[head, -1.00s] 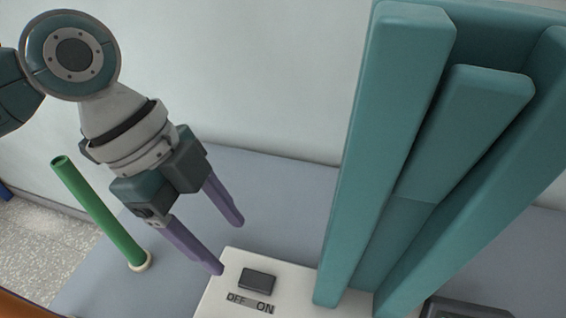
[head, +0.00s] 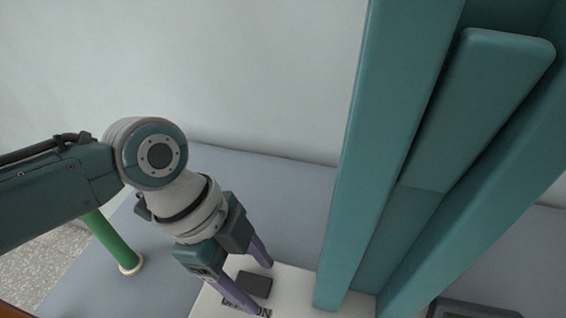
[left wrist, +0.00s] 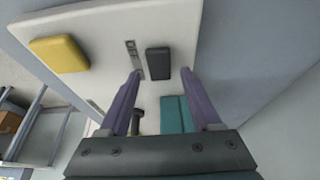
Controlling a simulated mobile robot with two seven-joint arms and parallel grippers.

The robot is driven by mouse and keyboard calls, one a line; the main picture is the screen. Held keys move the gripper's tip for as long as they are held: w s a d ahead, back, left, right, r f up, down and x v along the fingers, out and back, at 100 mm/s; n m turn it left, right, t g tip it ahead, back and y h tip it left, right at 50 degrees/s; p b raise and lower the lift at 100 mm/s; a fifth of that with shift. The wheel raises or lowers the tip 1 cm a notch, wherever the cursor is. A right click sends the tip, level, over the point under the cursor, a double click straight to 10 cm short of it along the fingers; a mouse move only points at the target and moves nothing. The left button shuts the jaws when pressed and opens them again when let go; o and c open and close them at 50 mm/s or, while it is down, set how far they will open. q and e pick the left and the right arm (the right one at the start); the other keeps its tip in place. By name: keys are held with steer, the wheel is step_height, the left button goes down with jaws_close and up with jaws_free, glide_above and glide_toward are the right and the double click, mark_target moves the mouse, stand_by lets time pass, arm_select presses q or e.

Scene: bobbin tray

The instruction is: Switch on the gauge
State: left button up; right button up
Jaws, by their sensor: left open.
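The gauge is a tall teal column (head: 385,150) on a white base (head: 293,288). A dark switch block (head: 255,283) sits on the base beside an OFF/ON label (head: 234,302), partly hidden by a finger. My left gripper (head: 261,289) is open and empty, with one purple finger on each side of the switch as seen from the head. In the left wrist view the dark switch (left wrist: 158,62) appears between the open fingertips (left wrist: 162,74). I cannot tell whether they touch it. My right gripper is not in view.
A green post (head: 112,240) stands on the grey table (head: 290,215), left of the base and partly behind my left arm. A yellow pad (left wrist: 58,54) is on the white base in the wrist view. A dark grey object (head: 470,309) lies at the lower right.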

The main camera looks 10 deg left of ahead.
arm_select(q)
jaws_close()
stand_by(0.3)
